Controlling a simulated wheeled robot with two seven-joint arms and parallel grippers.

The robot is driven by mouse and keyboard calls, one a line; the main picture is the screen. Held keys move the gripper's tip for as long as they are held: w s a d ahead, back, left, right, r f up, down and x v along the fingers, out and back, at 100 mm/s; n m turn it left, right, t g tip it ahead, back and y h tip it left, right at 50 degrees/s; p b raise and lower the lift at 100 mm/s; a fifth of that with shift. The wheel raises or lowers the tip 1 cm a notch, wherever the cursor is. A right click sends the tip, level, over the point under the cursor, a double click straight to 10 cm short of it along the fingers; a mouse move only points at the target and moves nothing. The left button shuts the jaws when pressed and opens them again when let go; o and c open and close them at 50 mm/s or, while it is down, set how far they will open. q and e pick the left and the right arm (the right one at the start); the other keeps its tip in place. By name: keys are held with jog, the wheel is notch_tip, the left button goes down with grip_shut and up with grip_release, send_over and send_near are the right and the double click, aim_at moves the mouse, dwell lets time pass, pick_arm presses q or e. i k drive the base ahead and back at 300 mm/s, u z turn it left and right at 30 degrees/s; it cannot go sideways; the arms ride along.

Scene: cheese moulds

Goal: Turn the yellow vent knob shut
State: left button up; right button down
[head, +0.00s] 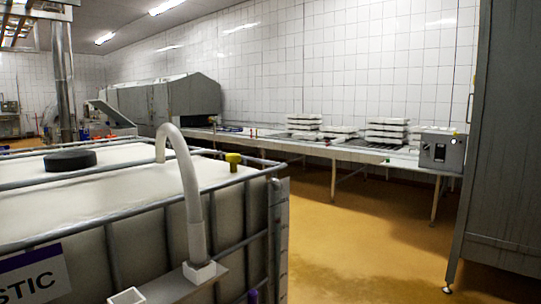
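The yellow vent knob (233,158) is in the head view, just left of the middle. It sits at the top right corner of a white caged tank (120,205), near the metal top rail. It is small, and I cannot tell how far it is turned. Neither of my grippers is in the head view.
A curved white pipe (184,175) rises in front of the knob's left side. A black lid (70,160) sits on the tank. A long table (300,146) with stacked white moulds (386,131) runs along the tiled wall. A grey cabinet (505,150) stands at right. The ochre floor between is clear.

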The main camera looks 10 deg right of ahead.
aim_at(232, 159)
jog(key=z, duration=1.8)
jog(key=i, duration=1.25)
jog(key=u, duration=2.05)
